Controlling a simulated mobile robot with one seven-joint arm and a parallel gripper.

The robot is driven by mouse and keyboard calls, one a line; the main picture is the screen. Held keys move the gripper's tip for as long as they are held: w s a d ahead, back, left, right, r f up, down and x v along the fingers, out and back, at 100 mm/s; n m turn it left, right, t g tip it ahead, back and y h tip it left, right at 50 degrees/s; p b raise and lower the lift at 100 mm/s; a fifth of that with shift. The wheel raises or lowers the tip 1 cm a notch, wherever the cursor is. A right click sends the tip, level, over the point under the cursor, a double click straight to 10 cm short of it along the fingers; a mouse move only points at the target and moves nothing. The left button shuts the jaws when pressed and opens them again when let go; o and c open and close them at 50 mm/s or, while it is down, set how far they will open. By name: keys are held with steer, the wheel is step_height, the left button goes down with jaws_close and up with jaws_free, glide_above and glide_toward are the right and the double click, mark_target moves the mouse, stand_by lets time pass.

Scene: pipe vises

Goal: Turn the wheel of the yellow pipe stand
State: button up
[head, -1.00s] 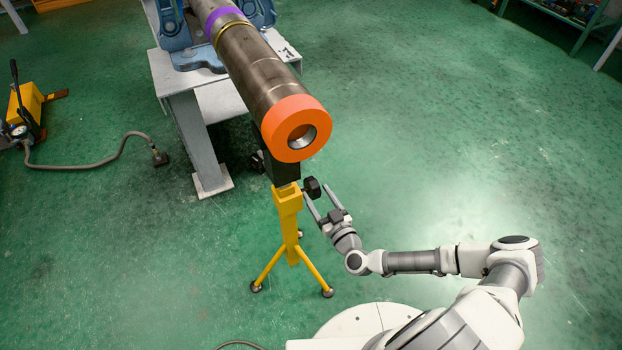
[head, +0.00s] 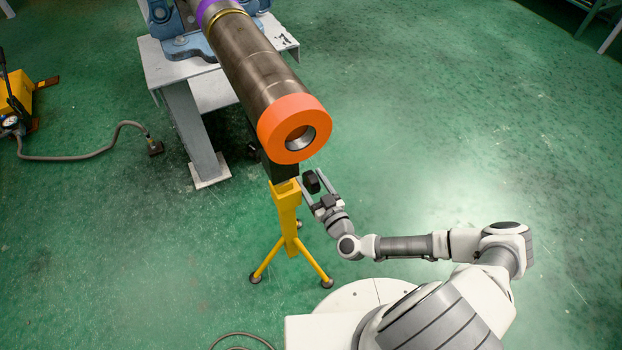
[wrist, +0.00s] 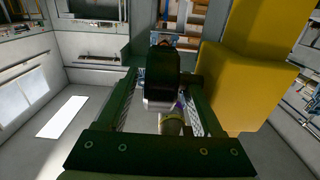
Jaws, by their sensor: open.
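The yellow pipe stand (head: 287,212) stands upright on three legs under the orange-ended pipe (head: 294,128). Its wheel (head: 311,182) is a small black knob on the right side of the stand, just under the pipe's end. My gripper (head: 313,183) is at the wheel, with one finger on each side of it. In the wrist view the dark wheel (wrist: 162,78) sits between my open fingers (wrist: 160,100), with gaps showing at its sides. The yellow post of the stand (wrist: 240,65) fills the upper right there. Contact with the wheel cannot be told.
A grey table (head: 196,130) with blue vises (head: 185,45) bears the pipe behind the stand. A yellow pump (head: 22,92) with a hose (head: 80,156) lies on the floor at the left. The green floor to the right is clear.

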jaws_close()
steer(key=shift+r+p, duration=0.2)
steer(key=shift+p, duration=0.4)
